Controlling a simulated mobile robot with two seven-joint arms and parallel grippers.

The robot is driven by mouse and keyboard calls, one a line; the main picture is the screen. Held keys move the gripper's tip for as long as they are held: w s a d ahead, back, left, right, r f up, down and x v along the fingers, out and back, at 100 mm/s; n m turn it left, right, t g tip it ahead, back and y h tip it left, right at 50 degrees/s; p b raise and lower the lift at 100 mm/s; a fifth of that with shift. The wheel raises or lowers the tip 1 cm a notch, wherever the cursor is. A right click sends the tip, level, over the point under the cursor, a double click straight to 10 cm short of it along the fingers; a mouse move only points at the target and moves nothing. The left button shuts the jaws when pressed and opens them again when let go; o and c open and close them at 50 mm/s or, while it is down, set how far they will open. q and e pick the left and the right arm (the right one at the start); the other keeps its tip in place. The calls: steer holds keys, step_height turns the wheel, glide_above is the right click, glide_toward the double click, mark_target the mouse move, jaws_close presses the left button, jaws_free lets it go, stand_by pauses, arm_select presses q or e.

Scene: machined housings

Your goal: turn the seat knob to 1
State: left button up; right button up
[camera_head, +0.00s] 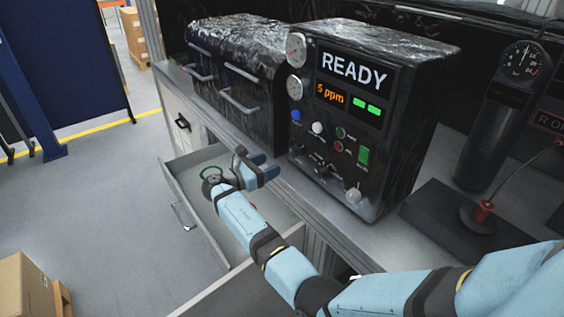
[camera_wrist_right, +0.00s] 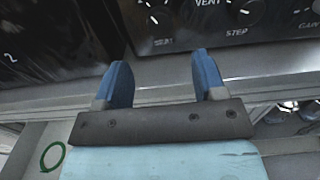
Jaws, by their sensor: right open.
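The black control box (camera_head: 370,110) has several small knobs low on its front. One pointer knob (camera_head: 322,171) sits mid-row and a pale one (camera_head: 353,195) sits at its lower right. I cannot read which is the seat knob. In the right wrist view, a knob under the label VENT (camera_wrist_right: 245,10) and part of a dial at left (camera_wrist_right: 153,10) show at the top edge; the left dial's label is blurred. My right gripper (camera_head: 262,166) is open and empty, in front of and left of the panel, apart from the knobs. It also shows in the wrist view (camera_wrist_right: 162,72). My left gripper is out of view.
An open drawer (camera_head: 180,196) with a green ring (camera_head: 204,171) lies below my right gripper. A dark box with handles (camera_head: 238,55) stands left of the control box. A black gauge cylinder (camera_head: 497,125) and a red-collared part (camera_head: 484,211) stand at right.

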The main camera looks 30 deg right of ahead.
steer(key=a, duration=0.5)
steer(key=shift+s+b, duration=0.25)
steer(key=shift+b, duration=0.1)
